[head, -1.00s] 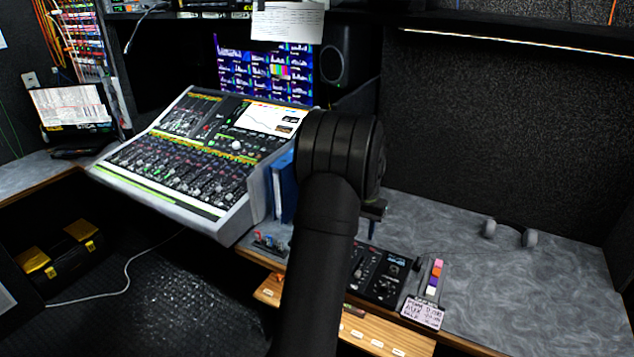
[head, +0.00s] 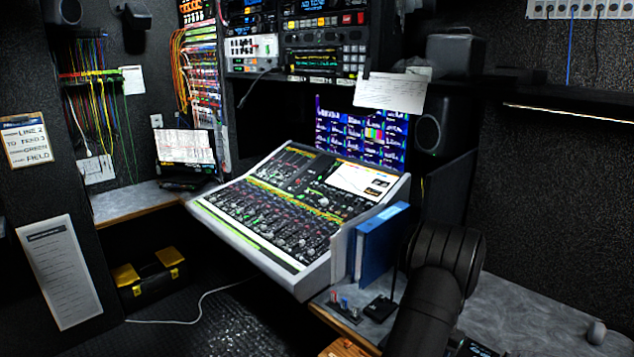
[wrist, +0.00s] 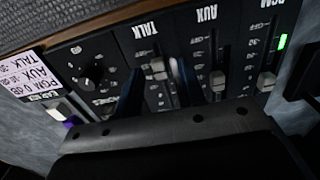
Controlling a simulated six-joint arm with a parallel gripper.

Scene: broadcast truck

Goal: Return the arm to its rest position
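My arm's black elbow and forearm stand at the lower right of the head view, in front of the desk. My gripper is hidden there. In the wrist view my gripper (wrist: 160,85) shows two dark fingers spread apart, with nothing clearly held between them. They are over a small black fader panel (wrist: 115,65) marked TALK, AUX and PGM. The TALK fader knob (wrist: 157,68) shows in the gap between the fingers. Whether the fingers touch the panel I cannot tell. In the head view only a sliver of this panel (head: 474,347) shows at the bottom edge.
The large mixing console (head: 270,210) stands left of my arm, with blue binders (head: 380,245) at its right end. A small black stand (head: 380,308) is close to my arm. The grey desk (head: 530,310) is mostly clear to the right.

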